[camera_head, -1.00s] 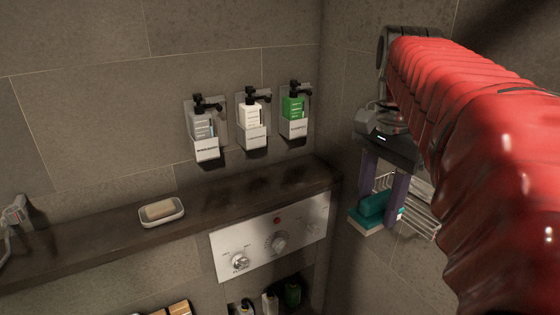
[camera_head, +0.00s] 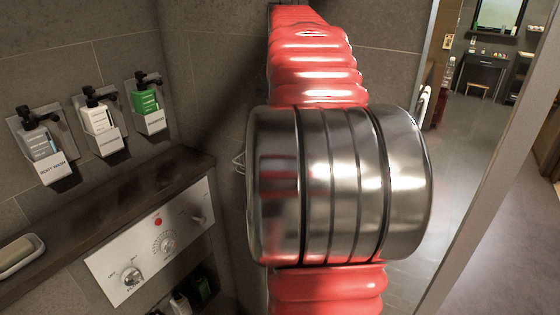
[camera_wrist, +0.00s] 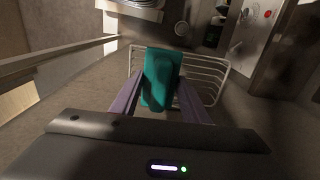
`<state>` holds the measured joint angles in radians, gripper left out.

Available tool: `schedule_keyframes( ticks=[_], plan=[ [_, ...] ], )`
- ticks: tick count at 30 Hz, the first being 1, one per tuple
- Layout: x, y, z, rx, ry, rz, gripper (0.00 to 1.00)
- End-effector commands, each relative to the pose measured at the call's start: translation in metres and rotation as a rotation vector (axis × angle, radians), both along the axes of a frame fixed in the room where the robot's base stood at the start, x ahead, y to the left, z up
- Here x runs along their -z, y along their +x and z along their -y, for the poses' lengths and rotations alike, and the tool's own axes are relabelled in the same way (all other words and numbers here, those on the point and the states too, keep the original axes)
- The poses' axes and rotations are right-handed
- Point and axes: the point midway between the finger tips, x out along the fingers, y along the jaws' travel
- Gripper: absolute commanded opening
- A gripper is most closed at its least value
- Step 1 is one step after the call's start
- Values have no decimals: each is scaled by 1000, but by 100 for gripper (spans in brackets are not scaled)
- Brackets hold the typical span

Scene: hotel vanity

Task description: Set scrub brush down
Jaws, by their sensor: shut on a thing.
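The teal scrub brush (camera_wrist: 161,72) is between the purple fingers of my gripper (camera_wrist: 160,98) in the wrist view. My gripper is shut on it. A white wire basket (camera_wrist: 208,82) lies behind the brush in that view, with its bars showing on both sides. I cannot tell whether the brush touches the basket. In the head view my red-sleeved arm and its metal joint hide my gripper, the brush and most of the basket; only a small edge of the wire basket (camera_head: 238,162) shows left of the joint.
Dispensers (camera_head: 100,125) hang on the left wall above a dark shelf (camera_head: 110,215). A soap dish (camera_head: 18,255) stands on the shelf. A control panel with knobs (camera_head: 155,245) is below it. A doorway with a pale frame edge (camera_head: 480,160) opens on the right.

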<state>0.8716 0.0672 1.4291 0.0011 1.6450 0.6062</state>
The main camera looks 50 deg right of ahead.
Motion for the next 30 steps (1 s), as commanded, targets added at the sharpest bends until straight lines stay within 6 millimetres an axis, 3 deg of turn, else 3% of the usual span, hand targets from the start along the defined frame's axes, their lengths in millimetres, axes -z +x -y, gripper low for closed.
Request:
schedule_keyframes(
  ticks=[7,18,30],
  plan=[
    [0,1,20,1,-1,0,15],
    [30,1,18,1,1,-1,15],
    [35,1,18,2,0,0,15]
  ],
)
